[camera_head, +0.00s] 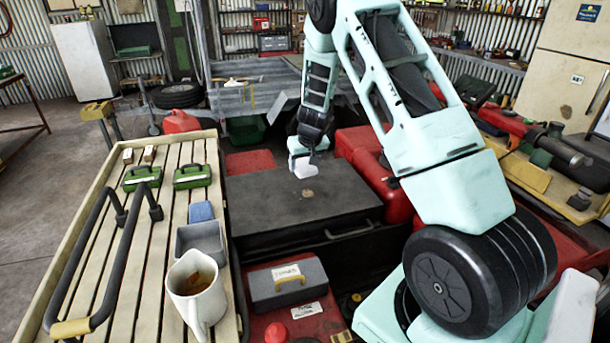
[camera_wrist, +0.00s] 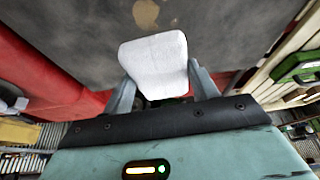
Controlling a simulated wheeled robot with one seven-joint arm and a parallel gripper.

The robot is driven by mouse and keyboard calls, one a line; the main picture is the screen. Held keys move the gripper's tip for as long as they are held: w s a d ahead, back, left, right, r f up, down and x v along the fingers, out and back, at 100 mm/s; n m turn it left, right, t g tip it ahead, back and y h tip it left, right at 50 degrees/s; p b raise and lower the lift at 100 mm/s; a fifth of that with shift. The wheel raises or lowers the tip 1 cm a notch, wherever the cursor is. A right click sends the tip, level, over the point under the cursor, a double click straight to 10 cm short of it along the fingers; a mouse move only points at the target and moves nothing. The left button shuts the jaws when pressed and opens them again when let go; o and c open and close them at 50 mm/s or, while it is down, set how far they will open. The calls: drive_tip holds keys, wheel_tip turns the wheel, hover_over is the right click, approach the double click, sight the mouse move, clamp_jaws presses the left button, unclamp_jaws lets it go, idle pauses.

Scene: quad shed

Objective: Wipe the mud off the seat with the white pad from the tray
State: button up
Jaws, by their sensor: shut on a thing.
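The seat is a wide dark grey pad (camera_head: 265,205) in the middle of the head view; it also fills the top of the wrist view (camera_wrist: 225,40). A small tan mud patch (camera_head: 308,194) lies on it, and it shows at the top of the wrist view (camera_wrist: 146,13). My gripper (camera_wrist: 160,88) is shut on the white pad (camera_wrist: 153,60), which sticks out past the fingers. In the head view the white pad (camera_head: 303,166) is near the seat's far edge, behind the mud patch. I cannot tell whether it touches the seat.
A slatted wooden rack (camera_head: 147,240) at left carries a grey tray (camera_head: 203,240), a blue sponge (camera_head: 201,211), a jug (camera_head: 197,293), green boxes (camera_head: 192,176) and a dark rail. A grey case (camera_head: 288,284) sits in front of the seat. Red bodywork (camera_head: 358,147) lies beyond.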

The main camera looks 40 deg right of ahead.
drive_tip(key=shift+s+a+f+b, duration=0.1)
drive_tip(key=shift+s+f+b, duration=0.15)
drive_tip(key=shift+b, duration=0.25)
